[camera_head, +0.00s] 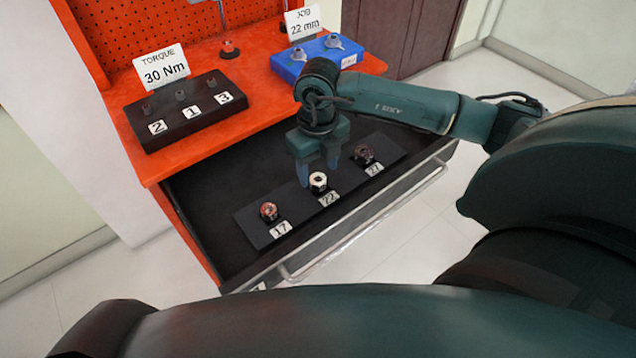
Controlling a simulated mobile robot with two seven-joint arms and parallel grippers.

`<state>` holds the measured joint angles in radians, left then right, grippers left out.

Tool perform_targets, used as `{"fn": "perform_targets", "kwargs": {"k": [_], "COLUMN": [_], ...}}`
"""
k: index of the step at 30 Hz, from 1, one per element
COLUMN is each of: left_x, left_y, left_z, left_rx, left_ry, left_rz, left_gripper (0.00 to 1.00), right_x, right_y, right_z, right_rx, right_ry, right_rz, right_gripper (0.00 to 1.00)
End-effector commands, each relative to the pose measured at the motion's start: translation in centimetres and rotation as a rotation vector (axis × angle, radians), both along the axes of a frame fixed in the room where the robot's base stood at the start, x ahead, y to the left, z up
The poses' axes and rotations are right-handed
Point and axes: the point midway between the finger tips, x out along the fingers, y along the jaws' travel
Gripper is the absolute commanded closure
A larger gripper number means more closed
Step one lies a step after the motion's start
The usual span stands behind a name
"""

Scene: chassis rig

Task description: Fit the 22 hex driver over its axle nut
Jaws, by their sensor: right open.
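The 22 hex driver (318,182) is a pale-topped dark socket standing upright behind the 22 label in the middle of a black holder (252,232) in the open drawer. My right gripper (318,172) points down just above and behind it, with its fingers apart and nothing seen between them. I cannot tell whether the fingers touch the driver. The blue block (345,58) at the back right of the bench bears two grey conical pieces, perhaps the axle nuts, under a card reading JOB 22 mm. My left gripper does not show.
The 17 driver (268,211) and the 27 driver (364,154) stand either side in the holder. A black block (185,120) labelled 2, 1, 3 sits on the orange bench (125,98) by a 30 Nm torque card (165,68). The drawer's clear front rail (365,218) borders the near side.

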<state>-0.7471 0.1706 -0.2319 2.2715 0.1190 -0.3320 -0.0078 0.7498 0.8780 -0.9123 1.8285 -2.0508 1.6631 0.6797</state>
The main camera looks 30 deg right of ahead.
Motion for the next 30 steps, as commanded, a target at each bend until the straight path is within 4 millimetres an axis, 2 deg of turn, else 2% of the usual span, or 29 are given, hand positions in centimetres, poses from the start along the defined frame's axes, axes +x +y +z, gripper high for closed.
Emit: {"fn": "perform_targets", "kwargs": {"k": [3, 6, 13, 30], "left_x": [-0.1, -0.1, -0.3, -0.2], "left_y": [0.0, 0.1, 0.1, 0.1], "left_z": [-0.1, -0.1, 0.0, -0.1], "left_rx": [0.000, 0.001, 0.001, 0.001], "left_ry": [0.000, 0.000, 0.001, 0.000], "left_rz": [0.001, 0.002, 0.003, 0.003], "left_gripper": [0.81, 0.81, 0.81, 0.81], "right_x": [0.0, 0.0, 0.0, 0.0], "right_y": [0.0, 0.0, 0.0, 0.0], "right_z": [-1.8, -2.6, -2.7, -2.6], "right_rx": [0.001, 0.001, 0.001, 0.001], "right_ry": [0.002, 0.002, 0.000, 0.000], "right_rz": [-0.001, 0.000, 0.001, 0.000], "right_gripper": [0.45, 0.45, 0.45, 0.91]}}
